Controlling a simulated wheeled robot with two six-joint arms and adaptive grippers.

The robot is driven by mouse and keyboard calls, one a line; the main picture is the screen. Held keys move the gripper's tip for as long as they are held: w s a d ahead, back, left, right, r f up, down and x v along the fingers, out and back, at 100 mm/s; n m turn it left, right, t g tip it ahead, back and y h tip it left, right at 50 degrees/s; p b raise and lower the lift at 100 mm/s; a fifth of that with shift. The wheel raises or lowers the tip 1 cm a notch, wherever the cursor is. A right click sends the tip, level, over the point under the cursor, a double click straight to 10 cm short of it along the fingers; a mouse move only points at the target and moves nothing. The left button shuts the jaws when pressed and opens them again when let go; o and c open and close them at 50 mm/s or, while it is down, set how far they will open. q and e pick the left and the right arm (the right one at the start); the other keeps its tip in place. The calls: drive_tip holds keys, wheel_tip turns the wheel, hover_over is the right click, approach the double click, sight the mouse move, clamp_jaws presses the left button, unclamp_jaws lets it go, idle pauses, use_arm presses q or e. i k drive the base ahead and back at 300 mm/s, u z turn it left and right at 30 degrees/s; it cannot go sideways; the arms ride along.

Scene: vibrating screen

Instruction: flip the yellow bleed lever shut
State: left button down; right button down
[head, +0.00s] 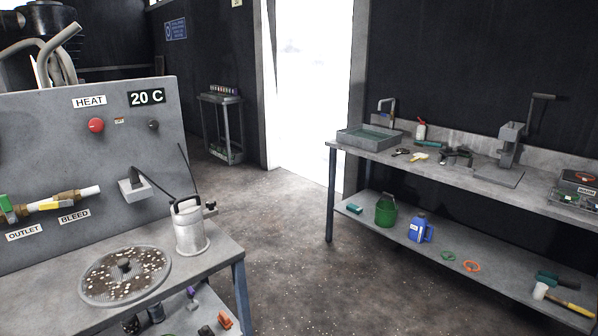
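The yellow bleed lever (52,204) is on a brass valve low on the grey panel (60,135), at the left of the head view. It lies roughly in line with the short pipe, just up and left of the BLEED label (74,216). A white pipe end (89,191) sticks out to its right. A green handle (5,204) is at the left edge, above the OUTLET label (24,233). Neither of my grippers shows in this view.
Below the panel, a bench holds a round perforated screen (98,290) with pale bits and a metal canister (190,230). A long workbench (440,174) stands right; the floor between is clear.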

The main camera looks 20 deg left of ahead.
sight(52, 204)
drive_tip(key=u, duration=0.85)
drive_tip(key=i, duration=0.8)
drive_tip(key=u, duration=0.55)
